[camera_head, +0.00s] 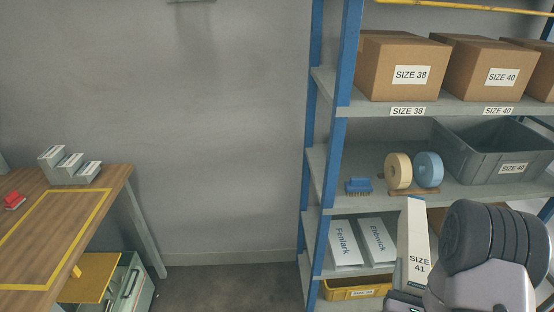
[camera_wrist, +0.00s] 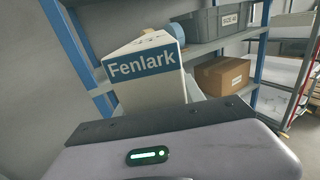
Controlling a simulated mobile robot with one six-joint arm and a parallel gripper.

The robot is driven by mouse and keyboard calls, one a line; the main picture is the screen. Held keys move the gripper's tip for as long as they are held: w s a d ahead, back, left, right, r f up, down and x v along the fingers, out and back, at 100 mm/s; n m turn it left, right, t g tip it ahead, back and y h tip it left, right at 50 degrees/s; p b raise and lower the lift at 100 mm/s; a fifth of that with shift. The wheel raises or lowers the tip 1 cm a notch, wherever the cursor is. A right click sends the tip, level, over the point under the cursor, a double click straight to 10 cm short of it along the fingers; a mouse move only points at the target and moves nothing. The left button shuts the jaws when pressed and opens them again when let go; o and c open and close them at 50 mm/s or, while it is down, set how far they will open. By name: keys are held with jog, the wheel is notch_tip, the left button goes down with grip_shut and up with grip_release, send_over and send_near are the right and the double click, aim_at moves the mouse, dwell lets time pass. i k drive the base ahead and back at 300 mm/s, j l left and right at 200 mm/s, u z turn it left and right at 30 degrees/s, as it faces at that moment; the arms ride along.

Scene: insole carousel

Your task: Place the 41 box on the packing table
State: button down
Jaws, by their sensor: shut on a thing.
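The 41 box (camera_head: 418,245) is a tall white carton marked SIZE 41, standing nearly upright in my gripper (camera_head: 408,291) at the lower right of the head view. In the wrist view the box (camera_wrist: 145,68) shows a blue band reading Fenlark. My gripper is shut on its lower part; the fingertips are mostly hidden. The packing table (camera_head: 58,225) is at the far left of the head view, with a brown wooden top and a yellow outlined rectangle. The box is well to the right of the table, in front of the shelf.
The shelf rack (camera_head: 340,115) holds cartons (camera_head: 395,75), a grey bin (camera_head: 475,160), tape rolls and white boxes marked Fenlark and Ebbwick. Small white blocks (camera_head: 68,165) and a red item (camera_head: 14,201) are on the table. The outlined area looks empty. Bare floor lies between table and rack.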

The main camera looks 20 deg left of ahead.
aim_at(51, 223)
jog(key=j+u, duration=0.35)
jog(key=i+j+u, duration=0.15)
jog(key=j+u, duration=0.2)
jog(key=j, duration=0.2)
jog(key=i+j+u, duration=0.15)
jog(key=j+u, duration=0.15)
jog(key=j, duration=0.15)
jog(key=i+j+u, duration=0.2)
jog(key=j+u, duration=0.15)
jog(key=i+j+u, duration=0.5)
jog(key=j+u, duration=0.2)
